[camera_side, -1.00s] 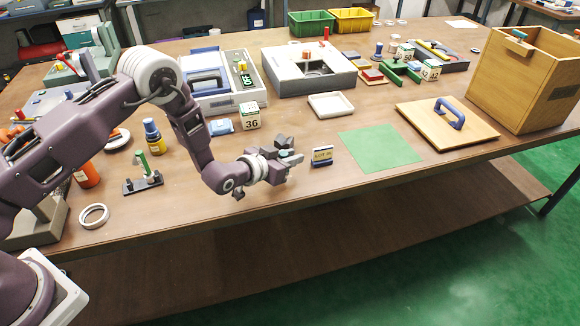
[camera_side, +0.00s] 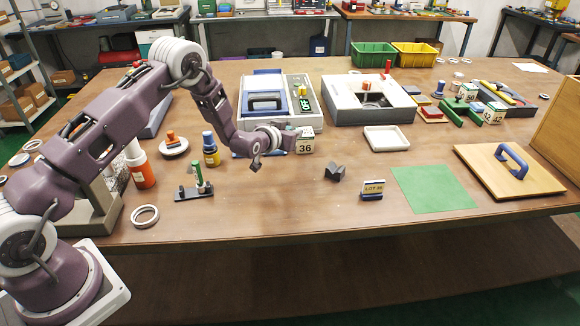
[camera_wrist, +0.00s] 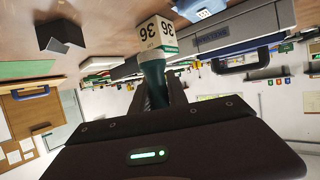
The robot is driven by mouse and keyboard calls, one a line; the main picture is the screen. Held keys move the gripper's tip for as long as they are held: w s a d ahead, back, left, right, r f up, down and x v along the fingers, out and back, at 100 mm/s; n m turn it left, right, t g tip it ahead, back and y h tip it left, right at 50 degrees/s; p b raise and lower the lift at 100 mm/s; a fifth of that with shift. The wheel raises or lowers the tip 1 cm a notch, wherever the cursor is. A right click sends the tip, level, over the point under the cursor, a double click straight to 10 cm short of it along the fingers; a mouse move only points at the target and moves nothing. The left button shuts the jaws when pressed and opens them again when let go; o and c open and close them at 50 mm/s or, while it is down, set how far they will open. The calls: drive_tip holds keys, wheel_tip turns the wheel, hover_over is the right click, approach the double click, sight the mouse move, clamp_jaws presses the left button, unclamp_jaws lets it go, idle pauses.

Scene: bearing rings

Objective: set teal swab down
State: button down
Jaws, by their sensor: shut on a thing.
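The teal swab (camera_wrist: 153,72) is between the fingers of my gripper (camera_wrist: 160,94) in the wrist view, its far end overlapping the lower edge of the white block marked 36 (camera_wrist: 158,32). In the side view my gripper (camera_side: 287,139) is over the middle left of the table, beside the same block (camera_side: 305,144). The gripper is shut on the swab. I cannot make out the swab in the side view, nor tell whether it touches the block.
A dark notched block (camera_side: 335,173) and a LOT 05 tag (camera_side: 374,188) stand to the right of the gripper. A green sheet (camera_side: 435,188) and a white tray (camera_side: 386,139) lie farther right. A blue-handled grey case (camera_side: 308,118) is behind. The front middle of the table is bare.

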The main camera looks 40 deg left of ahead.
sight(292, 166)
wheel_tip(292, 166, down, 8)
drive_tip(key=shift+f, duration=0.1)
drive_tip(key=shift+f, duration=0.1)
drive_tip(key=c, duration=1.3)
unclamp_jaws()
